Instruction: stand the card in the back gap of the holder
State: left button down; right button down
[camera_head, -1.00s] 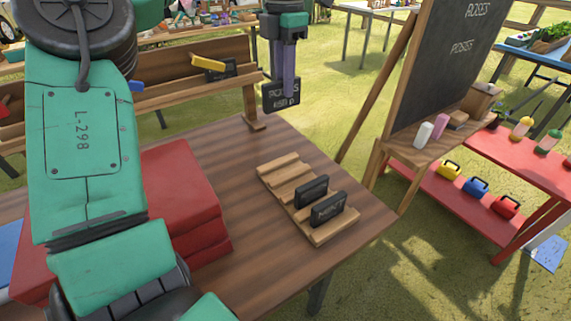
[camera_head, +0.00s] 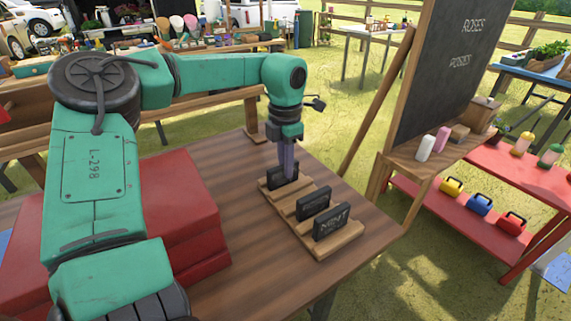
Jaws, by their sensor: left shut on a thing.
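The wooden holder (camera_head: 284,207) lies on the table, with two small black cards standing in its middle gap (camera_head: 314,203) and front gap (camera_head: 331,223). My left gripper (camera_head: 287,172) points down over the back end of the holder. It is shut on a third black card (camera_head: 283,176), which is upright at the back gap. The card's lower edge is at the holder's back slats; I cannot tell whether it is seated in the gap. My right gripper is not in view.
The brown wooden table (camera_head: 245,225) has free room in front of the holder. Red stacked boxes (camera_head: 185,220) stand on its left. A chalkboard (camera_head: 445,70) on a wooden easel stands to the right. A red shelf table (camera_head: 520,185) holds bottles and coloured boxes.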

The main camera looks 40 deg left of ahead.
pick_arm(q)
jog(key=c, duration=0.8)
grip_release()
jog(key=shift+f, duration=0.1)
jog(key=shift+r, duration=0.25)
notch_tip(320, 180, up, 12)
jog(key=shift+f+p, duration=0.1)
jog(key=shift+p, duration=0.65)
